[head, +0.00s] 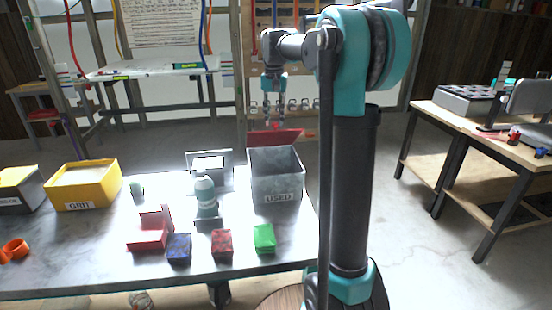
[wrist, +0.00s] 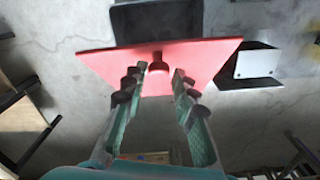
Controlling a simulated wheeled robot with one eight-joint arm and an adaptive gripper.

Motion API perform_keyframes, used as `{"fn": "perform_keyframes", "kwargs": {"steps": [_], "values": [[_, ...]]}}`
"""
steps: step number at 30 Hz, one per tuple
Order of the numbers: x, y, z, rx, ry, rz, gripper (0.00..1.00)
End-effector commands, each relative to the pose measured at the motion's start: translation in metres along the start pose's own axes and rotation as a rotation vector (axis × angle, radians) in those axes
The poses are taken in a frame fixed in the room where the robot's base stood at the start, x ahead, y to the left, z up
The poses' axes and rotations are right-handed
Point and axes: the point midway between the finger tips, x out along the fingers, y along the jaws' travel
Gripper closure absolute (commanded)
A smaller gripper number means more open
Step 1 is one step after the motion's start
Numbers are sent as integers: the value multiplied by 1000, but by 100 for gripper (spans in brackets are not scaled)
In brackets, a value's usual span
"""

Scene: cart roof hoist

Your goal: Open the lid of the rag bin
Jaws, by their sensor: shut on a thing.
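The rag bin (head: 278,188) is a grey box marked "USED" at the right end of the workbench. Its red lid (head: 290,136) is raised behind the bin's open top, and the inside shows. I cannot tell whether the lid still touches the rim. My gripper (head: 274,122) points down above the lid, with its fingers around the small knob on it. In the wrist view the lid (wrist: 205,57) lies wide across the picture, and the dark red knob (wrist: 157,67) sits between the fingertips of my gripper (wrist: 157,75). The fingers partly hide the lid.
Open floor lies behind the bench. Another table (head: 470,130) stands at the right.

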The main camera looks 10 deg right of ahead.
Motion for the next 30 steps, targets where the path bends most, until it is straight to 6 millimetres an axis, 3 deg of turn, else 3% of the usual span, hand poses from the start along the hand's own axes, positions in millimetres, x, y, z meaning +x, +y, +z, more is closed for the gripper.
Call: {"fn": "perform_keyframes", "kwargs": {"steps": [21, 30], "values": [[-23, -14, -37, -2, 1, -4, 78], [-26, -16, -42, -2, 1, -4, 79]]}}
